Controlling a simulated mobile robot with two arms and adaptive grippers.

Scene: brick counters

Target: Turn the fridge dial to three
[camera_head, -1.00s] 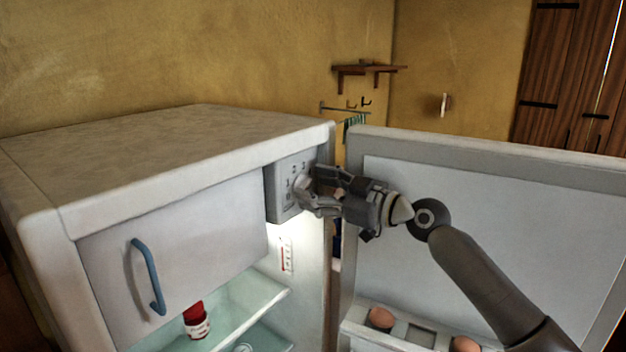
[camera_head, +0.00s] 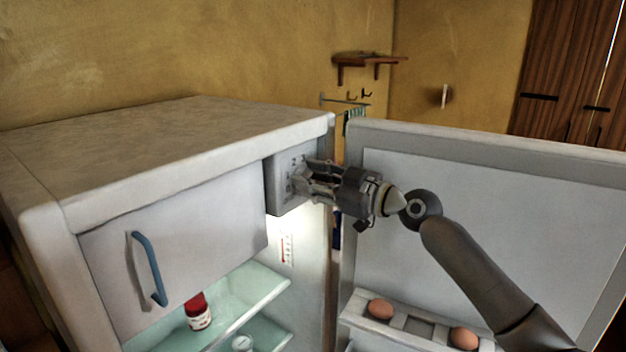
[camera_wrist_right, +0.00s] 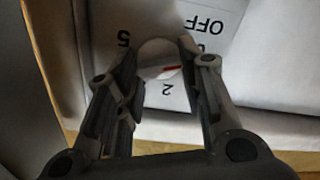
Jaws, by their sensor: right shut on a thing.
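The dial (camera_wrist_right: 158,50) is a white round knob with a red mark, on a pale numbered panel. In the wrist view, its red mark lies on the side near the 2. A 5 and OFF also show; other figures are partly or fully hidden by the fingers. In the head view, the control box (camera_head: 280,187) sits at the top right inside the open fridge (camera_head: 185,135). My right gripper (camera_head: 305,178) reaches in from the right and covers the dial there. In the wrist view, my right gripper's fingers (camera_wrist_right: 160,58) are on both sides of the dial, shut on it.
The open fridge door (camera_head: 490,200) stands to the right behind my arm, with eggs (camera_head: 380,308) on its shelf. A freezer flap with a blue handle (camera_head: 150,268) is left of the box. A red-capped jar (camera_head: 198,312) stands on the glass shelf below.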

